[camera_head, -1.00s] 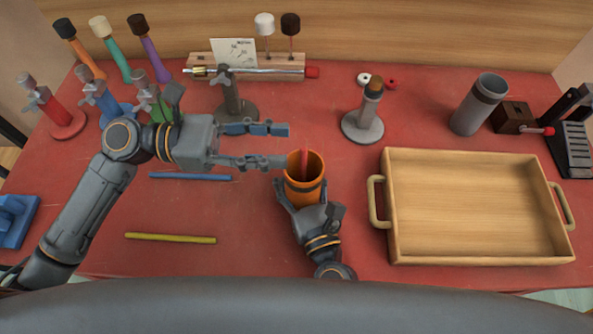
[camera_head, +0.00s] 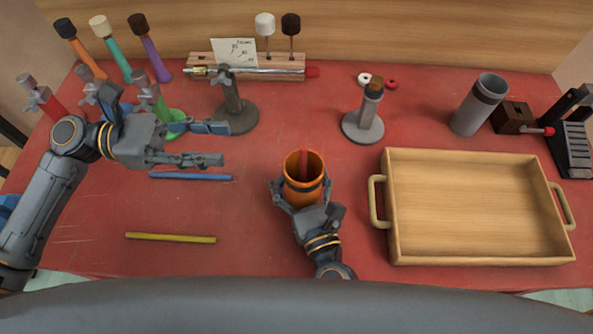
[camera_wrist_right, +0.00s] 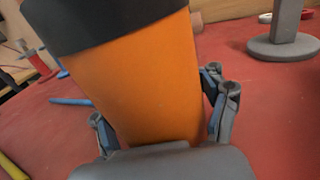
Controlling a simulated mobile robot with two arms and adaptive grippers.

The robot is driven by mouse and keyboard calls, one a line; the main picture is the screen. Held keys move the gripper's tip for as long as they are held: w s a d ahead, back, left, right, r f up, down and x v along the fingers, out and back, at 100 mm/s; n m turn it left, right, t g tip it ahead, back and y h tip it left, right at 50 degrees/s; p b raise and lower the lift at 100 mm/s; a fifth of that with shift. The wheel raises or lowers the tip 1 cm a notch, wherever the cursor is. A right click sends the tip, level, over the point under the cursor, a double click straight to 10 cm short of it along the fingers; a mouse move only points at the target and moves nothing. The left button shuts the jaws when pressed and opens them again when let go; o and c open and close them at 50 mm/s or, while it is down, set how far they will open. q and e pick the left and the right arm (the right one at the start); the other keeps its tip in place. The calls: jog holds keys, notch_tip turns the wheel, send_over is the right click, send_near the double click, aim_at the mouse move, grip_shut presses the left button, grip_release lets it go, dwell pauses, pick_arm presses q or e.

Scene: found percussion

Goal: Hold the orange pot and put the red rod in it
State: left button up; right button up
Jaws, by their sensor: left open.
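The orange pot (camera_head: 302,190) with a dark band stands upright at the middle of the red table in the head view. The red rod (camera_head: 304,164) is inside it, its top end showing within the mouth; its lower part is hidden. My right gripper (camera_head: 298,190) has its fingers on both sides of the pot and is shut on it. The orange wall fills the middle of the right wrist view (camera_wrist_right: 150,85), between the fingers. My left gripper (camera_head: 228,143) is open and empty, to the left of the pot, above the table near the blue rod (camera_head: 191,177).
A yellow rod (camera_head: 170,238) lies at the front left. A wooden tray (camera_head: 480,259) takes up the right side. A grey stand (camera_head: 364,124) and a grey tube (camera_head: 478,105) stand behind. Several mallets and clamp stands crowd the back left. Table around the pot is clear.

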jog(key=shift+o, duration=1)
jog(key=shift+s, duration=0.1)
jog(key=v, duration=1.2)
